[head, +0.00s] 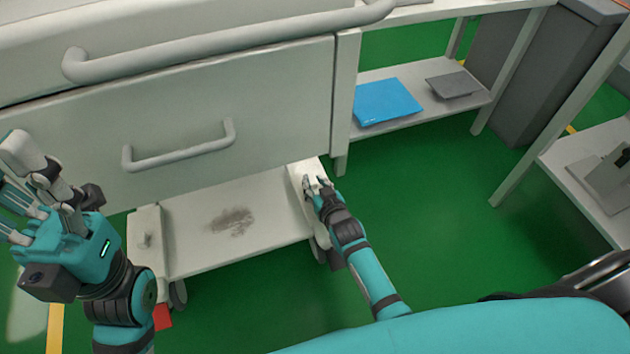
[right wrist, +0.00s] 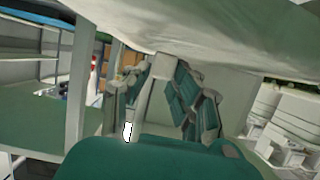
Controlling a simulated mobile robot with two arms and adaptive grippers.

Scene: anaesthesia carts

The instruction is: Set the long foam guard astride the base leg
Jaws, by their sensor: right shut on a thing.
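The long foam guard (head: 297,180) is a pale block at the right end of the cart's low base, over the right base leg. My right gripper (head: 318,187) is shut on it from its right side. In the right wrist view, a pale piece (right wrist: 158,112) shows between the teal-and-grey fingers (right wrist: 172,100). The base leg is mostly hidden, so I cannot tell whether the guard is fully seated. My left gripper (head: 25,190) is at the far left, with its fingers spread and empty, away from the guard.
The white cart drawers (head: 190,120) and their bar handles overhang the base shelf (head: 265,200), which has a dark smudge (head: 231,221). A similar pale block (head: 147,243) is at the base's left end. A side shelf holds a blue folder (head: 387,101). Green floor (head: 430,210) is clear to the right.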

